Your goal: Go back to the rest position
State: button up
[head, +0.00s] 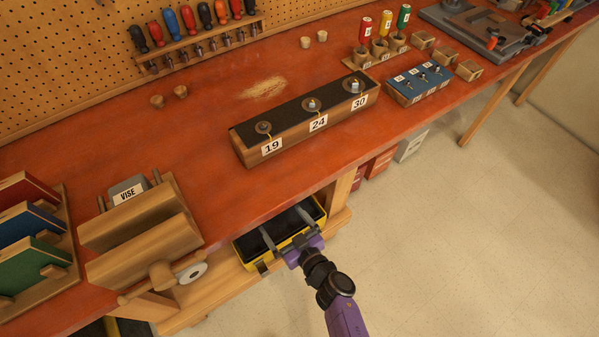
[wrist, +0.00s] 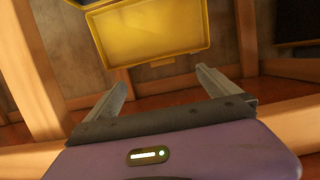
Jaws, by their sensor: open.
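My gripper (head: 283,234) shows in the head view below the bench's front edge, in front of a yellow-rimmed dark bin (head: 316,206). Its two grey fingers are apart with nothing between them. In the wrist view the open fingers (wrist: 160,85) point towards a yellow panel (wrist: 150,40) under the bench. I cannot tell whether any finger touches the bin. My purple arm reaches in from the lower right of the head view.
The red bench top (head: 200,130) lies above and behind my gripper. A wooden vise (head: 145,232) sticks out at the left. On the bench stands a long block (head: 310,118) labelled 19, 24 and 30. The floor (head: 480,220) at the right is clear.

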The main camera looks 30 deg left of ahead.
jog(key=s+d+r+m+t+h, duration=0.3)
jog(key=s+d+r+m, duration=0.15)
jog(key=d, duration=0.55)
jog(key=s+d+r+m+t+h, duration=0.35)
jog(key=s+d+r, duration=0.25)
jog(key=d, duration=0.4)
jog(key=s+d+r+m+t+h, duration=0.3)
jog(key=s+d+r+m, duration=0.15)
jog(key=d, duration=0.55)
jog(key=s+d+r+h, duration=0.2)
jog(key=s+d+r, duration=0.2)
jog(key=d+r, duration=0.3)
jog(key=s+d+r+h, duration=0.2)
jog(key=s+d+r, duration=0.2)
jog(key=d+r, duration=0.3)
jog(key=shift+s+r+m, duration=0.15)
jog(key=shift+r+m, duration=0.1)
jog(key=shift+m, duration=0.2)
jog(key=shift+g, duration=0.25)
